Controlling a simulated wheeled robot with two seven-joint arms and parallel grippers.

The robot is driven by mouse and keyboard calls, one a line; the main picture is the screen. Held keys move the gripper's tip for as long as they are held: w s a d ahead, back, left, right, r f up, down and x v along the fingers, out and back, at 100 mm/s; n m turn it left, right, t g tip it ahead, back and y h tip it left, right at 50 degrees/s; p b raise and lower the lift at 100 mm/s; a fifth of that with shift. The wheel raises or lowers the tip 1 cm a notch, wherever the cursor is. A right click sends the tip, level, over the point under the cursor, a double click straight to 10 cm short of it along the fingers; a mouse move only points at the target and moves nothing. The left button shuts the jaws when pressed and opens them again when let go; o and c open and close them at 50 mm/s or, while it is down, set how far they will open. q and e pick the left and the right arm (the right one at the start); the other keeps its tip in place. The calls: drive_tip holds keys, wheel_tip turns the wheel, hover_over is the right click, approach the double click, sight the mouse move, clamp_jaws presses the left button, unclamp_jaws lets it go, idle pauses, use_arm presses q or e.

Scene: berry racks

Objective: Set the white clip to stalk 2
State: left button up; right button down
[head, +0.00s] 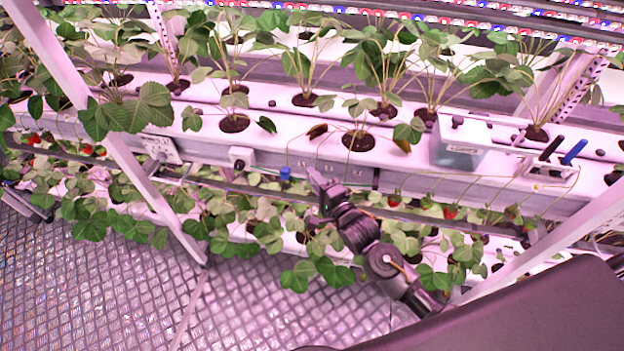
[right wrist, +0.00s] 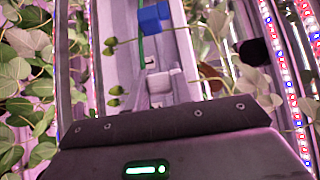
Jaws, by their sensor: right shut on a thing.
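My right gripper (head: 316,182) is at the front face of the white gutter (head: 220,145), right of a blue-capped part (head: 285,173). It is shut on a small white piece, which I take for the white clip (right wrist: 160,84); it shows just past the gripper's dark edge in the right wrist view. The fingertips are hidden there. Thin green stalks with unripe berries (right wrist: 114,91) hang beside it on the left. Small marks on the gutter face near the gripper are too small to read, so I cannot tell which stalk is 2. My left gripper is not in view.
A clear labelled box (head: 460,145) and a white holder with dark and blue handles (head: 572,153) stand right on the gutter. A rail (head: 240,187) runs below the gutter. Red berries (head: 450,211) hang at the right. Slanted posts (head: 130,165) flank the work area.

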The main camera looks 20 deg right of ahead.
drive_tip(key=c, duration=1.4)
unclamp_jaws()
drive_tip(key=shift+c, duration=0.2)
drive_tip(key=shift+o, duration=1.2)
drive_tip(key=shift+w, duration=0.1)
drive_tip(key=shift+s+f, duration=0.1)
drive_tip(key=shift+s, duration=0.1)
use_arm(q)
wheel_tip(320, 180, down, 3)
drive_tip(key=b, duration=0.2)
drive_tip(key=shift+b, duration=0.4)
use_arm(e)
drive_tip(key=v, duration=1)
drive_tip(key=shift+s, duration=0.2)
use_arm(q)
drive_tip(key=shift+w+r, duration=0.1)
